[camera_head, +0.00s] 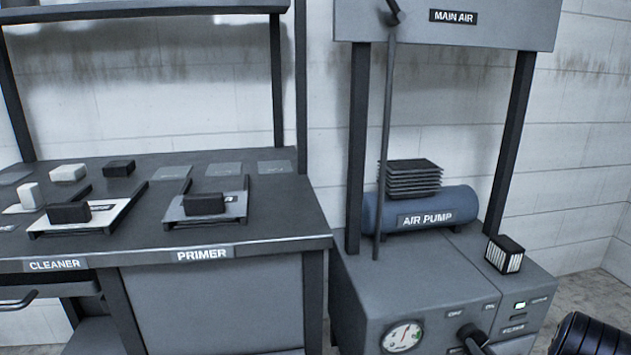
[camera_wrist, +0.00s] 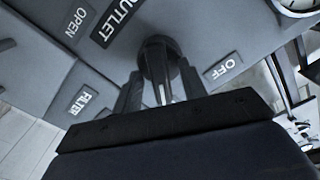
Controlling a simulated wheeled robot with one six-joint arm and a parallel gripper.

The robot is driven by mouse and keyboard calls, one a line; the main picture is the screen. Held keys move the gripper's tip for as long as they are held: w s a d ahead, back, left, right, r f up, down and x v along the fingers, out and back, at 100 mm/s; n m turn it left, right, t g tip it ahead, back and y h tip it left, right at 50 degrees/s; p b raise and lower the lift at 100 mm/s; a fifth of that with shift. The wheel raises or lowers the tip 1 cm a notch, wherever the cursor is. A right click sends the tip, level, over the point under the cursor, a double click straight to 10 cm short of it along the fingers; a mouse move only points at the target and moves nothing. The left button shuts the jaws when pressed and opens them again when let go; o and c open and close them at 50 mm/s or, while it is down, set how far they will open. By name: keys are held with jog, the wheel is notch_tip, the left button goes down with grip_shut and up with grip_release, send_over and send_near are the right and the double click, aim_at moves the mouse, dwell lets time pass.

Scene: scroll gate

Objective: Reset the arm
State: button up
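My gripper (camera_wrist: 162,82) shows in the wrist view, its two dark fingers apart with a gap between them. A round dark outlet valve knob (camera_wrist: 157,52) is just beyond the fingertips, roughly centred between them. I cannot tell whether the fingers touch it. The knob sits on a grey panel with OPEN, OUTLET, OFF and FILTER labels. In the head view, a dark valve handle (camera_head: 472,335) shows on the front of the grey air pump cabinet (camera_head: 415,275). My gripper's fingers cannot be made out in the head view.
A pressure gauge (camera_head: 402,337) is left of the handle. A blue air pump (camera_head: 425,210) and a small striped block (camera_head: 505,254) sit on the cabinet. A long dark lever (camera_head: 386,140) hangs from the MAIN AIR panel (camera_head: 445,22). A workbench (camera_head: 270,215) with trays stands left.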

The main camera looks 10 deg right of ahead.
jog(key=n+b, duration=0.1)
jog(key=n, duration=0.5)
jog(key=shift+n, duration=0.3)
dwell(0.4)
